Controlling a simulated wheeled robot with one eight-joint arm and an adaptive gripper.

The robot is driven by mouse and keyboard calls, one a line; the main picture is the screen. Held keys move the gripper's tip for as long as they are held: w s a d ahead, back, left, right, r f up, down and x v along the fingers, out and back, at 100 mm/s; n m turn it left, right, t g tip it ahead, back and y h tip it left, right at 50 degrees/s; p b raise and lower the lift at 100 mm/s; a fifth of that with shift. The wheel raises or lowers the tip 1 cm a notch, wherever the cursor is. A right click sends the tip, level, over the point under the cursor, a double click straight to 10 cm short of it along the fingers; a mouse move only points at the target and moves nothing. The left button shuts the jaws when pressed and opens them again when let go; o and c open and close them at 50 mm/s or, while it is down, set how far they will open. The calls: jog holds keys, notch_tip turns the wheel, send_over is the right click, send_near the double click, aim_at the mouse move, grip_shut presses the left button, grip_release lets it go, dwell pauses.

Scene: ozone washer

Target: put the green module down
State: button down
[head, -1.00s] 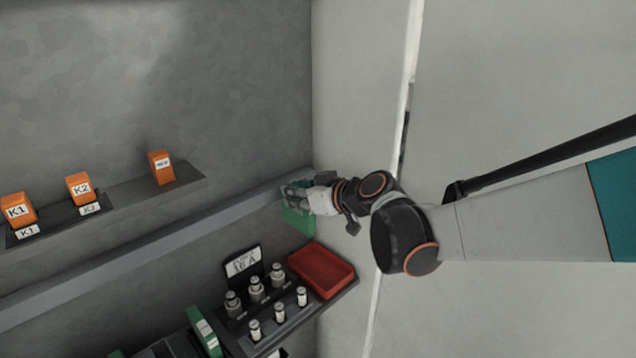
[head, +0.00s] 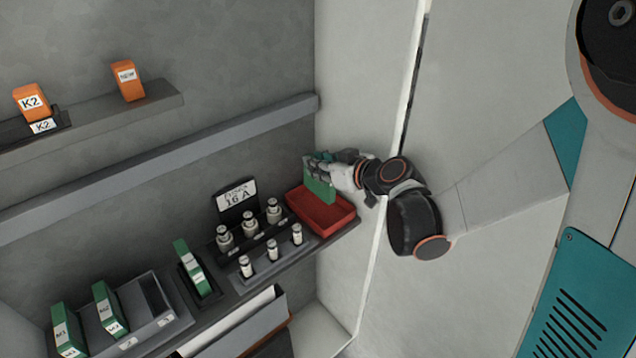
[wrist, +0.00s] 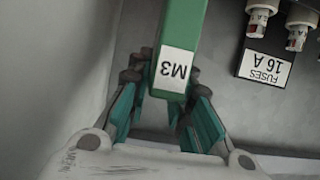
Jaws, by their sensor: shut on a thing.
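The green module (head: 318,188) hangs in my gripper (head: 322,162), over the red tray (head: 336,218) at the right end of the lower shelf. I cannot tell whether the module touches the tray. In the wrist view the green module (wrist: 184,35) bears a white label reading M3, upside down. It sits between the fingers of my gripper (wrist: 160,88), which are shut on it. The fingers partly hide the module's top in the head view. The tray is not visible in the wrist view.
Fuses (head: 248,240) stand in a holder left of the tray, with a "16 A" sign (head: 237,197) behind. Other green modules (head: 192,268) stand further left. A grey rail (head: 170,165) runs above the shelf. The cabinet's side wall (head: 360,70) is close on the right.

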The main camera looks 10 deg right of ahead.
aim_at(320, 182)
jog(key=shift+f+b, duration=1)
jog(key=shift+f, duration=1.85)
jog(key=shift+f, duration=0.15)
jog(key=c, duration=1.4)
grip_release()
jog(key=shift+c, duration=0.2)
jog(key=shift+s+d+r, duration=0.1)
jog(key=shift+r, duration=0.2)
jog(key=p+v, duration=0.3)
jog(key=v, duration=0.8)
jog(key=shift+s+d, duration=0.2)
jog(key=shift+s, duration=0.1)
